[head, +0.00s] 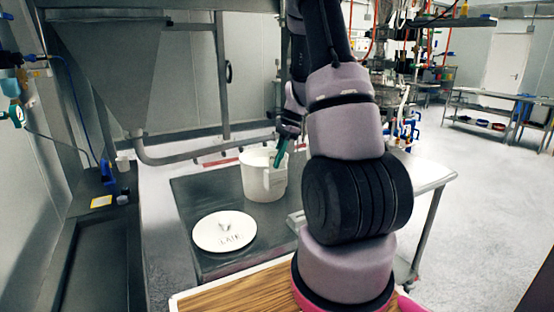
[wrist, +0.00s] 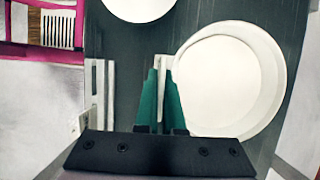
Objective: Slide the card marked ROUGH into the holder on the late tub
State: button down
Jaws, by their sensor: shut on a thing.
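A white tub (head: 262,184) stands open on the grey metal table, and it also shows from above in the wrist view (wrist: 232,82). A round white lid (head: 224,232) lettered LATE lies flat in front of it. My gripper (head: 282,152) has green fingers and is at the tub's near right rim. In the wrist view my gripper (wrist: 161,78) is shut on a thin pale card (wrist: 162,64), seen edge-on beside the tub. Its marking cannot be read. I cannot tell whether the card touches the tub or its holder.
The grey table (head: 197,203) is bare left of the tub. Pale upright strips (wrist: 100,85) stand left of my fingers in the wrist view. My arm hides the table's right part. A metal hopper (head: 115,70) and frame stand at the left, and a wooden top (head: 235,290) is in front.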

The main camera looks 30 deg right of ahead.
jog(key=shift+f, duration=0.35)
dwell(0.3)
jog(key=c, duration=0.9)
grip_release()
jog(key=shift+c, duration=0.2)
jog(key=v, duration=1)
jog(key=s+a+r+n+t+h, duration=0.1)
jog(key=s+a+r+n+t, duration=0.15)
jog(key=s+a+r, duration=0.35)
jog(key=s+a+r+n+t, duration=0.1)
jog(key=s+a+r+n, duration=0.1)
jog(key=a+r+n, duration=0.35)
jog(key=s+a+r+n+t, duration=0.2)
jog(key=s+r, duration=0.1)
jog(key=s, duration=0.3)
jog(key=s+a+r+n+t+h, duration=0.1)
jog(key=s+a+r+n+t, duration=0.1)
jog(key=s+a+r+n, duration=0.1)
jog(key=s+r, duration=0.1)
jog(key=s, duration=0.1)
jog(key=shift+s+a+n, duration=0.25)
jog(key=shift+s+n, duration=0.05)
jog(key=shift+s, duration=0.1)
